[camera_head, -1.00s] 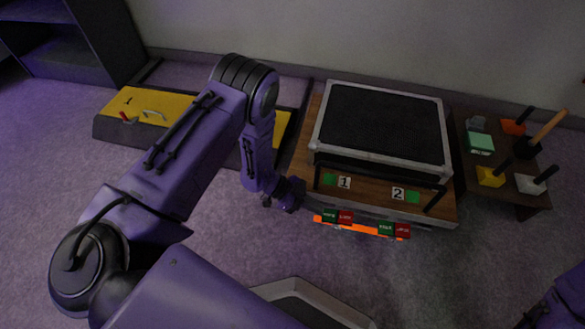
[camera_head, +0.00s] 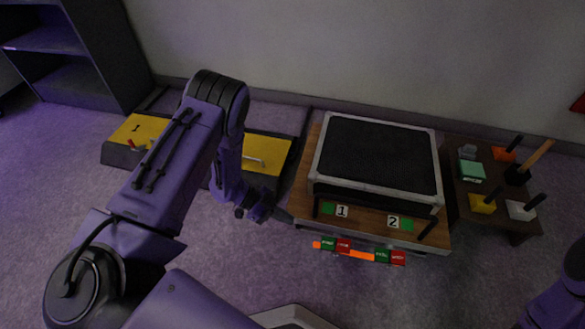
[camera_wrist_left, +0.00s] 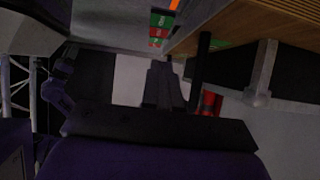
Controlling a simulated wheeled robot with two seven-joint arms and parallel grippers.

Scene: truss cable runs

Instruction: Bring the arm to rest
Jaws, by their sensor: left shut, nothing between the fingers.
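My purple left arm (camera_head: 168,150) rises from the lower left of the head view and bends down at a dark elbow. My left gripper (camera_head: 262,212) is shut and empty. It hangs left of the wooden table's front corner, apart from it, with the purple-lit carpet behind it. In the left wrist view, dark finger shapes (camera_wrist_left: 165,85) stand near the middle with nothing held. Part of my right arm (camera_head: 562,290) shows at the lower right edge, but its gripper is out of the frame.
The wooden table (camera_head: 300,195) carries a black-topped case (camera_head: 378,155) and labels 1 and 2. An orange bar (camera_head: 360,255) with green and red tags is at its front. Low yellow-topped platform (camera_head: 265,150) behind my arm; side table (camera_head: 495,222) with tools at right; dark shelf (camera_head: 90,65) at back left.

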